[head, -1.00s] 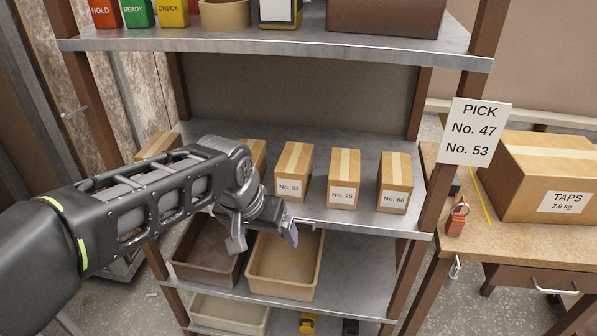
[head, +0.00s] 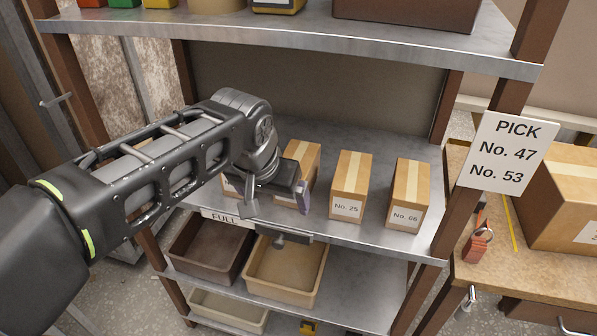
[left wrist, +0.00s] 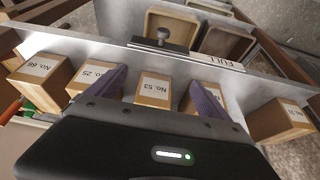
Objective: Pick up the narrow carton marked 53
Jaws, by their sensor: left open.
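The narrow carton marked 53 (left wrist: 153,88) stands upright on the middle shelf. In the left wrist view its label faces me, upside down, between my two purple-padded fingers. In the head view the carton (head: 305,153) is partly hidden behind my left gripper (head: 277,203), and its label is covered. My left gripper is open and empty, in front of the carton near the shelf's front edge. It also shows in the left wrist view (left wrist: 157,80). The fingers appear to flank the carton's front; I cannot tell whether they touch it. My right gripper is not in view.
Carton 25 (head: 350,185) and carton 66 (head: 408,192) stand to the right. Another carton (head: 232,185) is mostly hidden by my arm. Below are a brown bin (head: 190,272) under a FULL sign (head: 224,217) and a tan bin (head: 300,290). An upper shelf (head: 300,35) lies overhead.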

